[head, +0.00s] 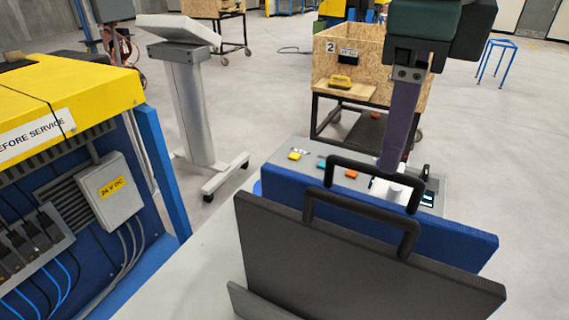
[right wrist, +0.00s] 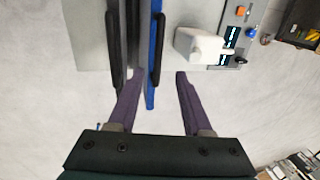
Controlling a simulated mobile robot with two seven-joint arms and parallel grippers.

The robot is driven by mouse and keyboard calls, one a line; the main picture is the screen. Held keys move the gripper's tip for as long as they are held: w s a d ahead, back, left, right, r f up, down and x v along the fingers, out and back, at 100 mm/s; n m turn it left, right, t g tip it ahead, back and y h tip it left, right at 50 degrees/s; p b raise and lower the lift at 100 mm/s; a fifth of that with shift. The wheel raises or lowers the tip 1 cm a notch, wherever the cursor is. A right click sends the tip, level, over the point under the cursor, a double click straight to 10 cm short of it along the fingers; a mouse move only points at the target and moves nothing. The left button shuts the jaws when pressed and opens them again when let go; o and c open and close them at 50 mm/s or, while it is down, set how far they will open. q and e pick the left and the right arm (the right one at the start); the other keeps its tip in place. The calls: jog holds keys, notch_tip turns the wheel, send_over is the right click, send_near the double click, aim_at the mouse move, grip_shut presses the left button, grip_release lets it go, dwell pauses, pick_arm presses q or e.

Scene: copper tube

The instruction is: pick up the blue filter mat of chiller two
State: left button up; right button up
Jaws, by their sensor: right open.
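The blue filter mat (head: 455,236) stands upright behind a dark grey panel (head: 330,270) in the head view. A black handle (head: 335,197) rises at its top edge. The grey panel has its own black handle (head: 409,241). My right gripper (head: 390,168) points down from the upper right, behind the blue mat's handle. In the right wrist view, the gripper (right wrist: 158,74) is open, its purple fingers apart. The blue mat's edge (right wrist: 152,92) lies in the gap between them as seen from there; contact cannot be told. My left gripper is not in view.
A grey control box (head: 315,165) with coloured buttons stands right behind the mat. A yellow and blue cabinet (head: 70,90) is at the left. A wooden crate cart (head: 325,75) marked 2 and a grey pedestal (head: 190,105) stand farther back. Open floor lies between them.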

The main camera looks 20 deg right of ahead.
aim_at(388, 176)
jog(key=shift+f, duration=0.35)
jog(key=f+p, duration=0.1)
jog(key=f, duration=0.1)
jog(key=p, duration=0.1)
jog(key=shift+d+f+p, duration=0.25)
jog(key=shift+f+p, duration=0.05)
jog(key=shift+f, duration=0.1)
jog(key=shift+w+d+f, duration=0.1)
jog(key=shift+w+f, duration=0.1)
jog(key=shift+f, duration=1.05)
jog(key=shift+c, duration=1.4)
grip_shut()
